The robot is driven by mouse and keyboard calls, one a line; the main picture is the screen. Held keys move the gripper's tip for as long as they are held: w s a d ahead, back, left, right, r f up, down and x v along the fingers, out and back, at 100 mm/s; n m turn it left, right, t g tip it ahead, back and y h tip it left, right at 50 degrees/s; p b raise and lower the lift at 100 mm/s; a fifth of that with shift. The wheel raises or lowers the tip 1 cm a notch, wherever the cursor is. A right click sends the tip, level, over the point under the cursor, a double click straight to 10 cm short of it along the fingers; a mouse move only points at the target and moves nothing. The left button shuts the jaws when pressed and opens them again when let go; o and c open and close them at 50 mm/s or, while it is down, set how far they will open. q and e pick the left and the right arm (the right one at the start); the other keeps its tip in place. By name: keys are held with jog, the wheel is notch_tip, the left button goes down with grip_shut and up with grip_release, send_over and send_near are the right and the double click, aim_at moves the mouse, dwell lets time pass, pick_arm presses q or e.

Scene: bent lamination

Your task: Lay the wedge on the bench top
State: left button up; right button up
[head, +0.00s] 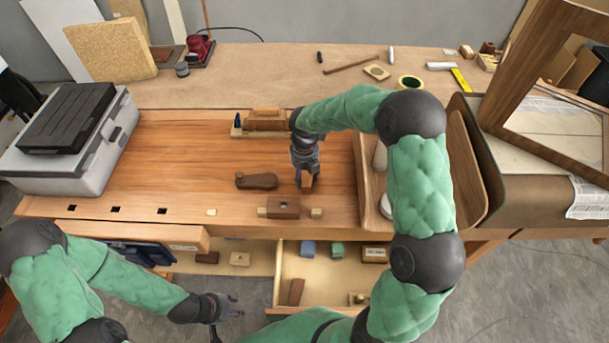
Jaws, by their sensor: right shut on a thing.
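My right gripper (306,175) reaches in from the right and points down over the bench top (190,165), a reddish-brown wooden surface. It is shut on a small brown wooden piece, which looks like the wedge (307,182). Only the lower part of the wedge shows below the fingers. I cannot tell whether it touches the bench top or hangs just above it. My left gripper (236,307) is low in the picture, in front of the bench and beside the open drawer. Its fingers look apart and empty.
A dark brown wooden tool (256,181) lies left of the wedge. A brown block with pale ends (284,208) sits nearer the front edge. A wooden assembly (266,122) stands behind. An open drawer (325,276) holds several blocks. The bench's left half is mostly clear, beside a grey case (65,155).

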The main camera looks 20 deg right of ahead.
aim_at(304, 174)
jog(key=shift+f, duration=0.15)
jog(key=o, duration=1.2)
jog(key=shift+c, duration=0.2)
notch_tip(304, 174, up, 12)
jog(key=p, duration=0.3)
jog(key=shift+r, duration=0.2)
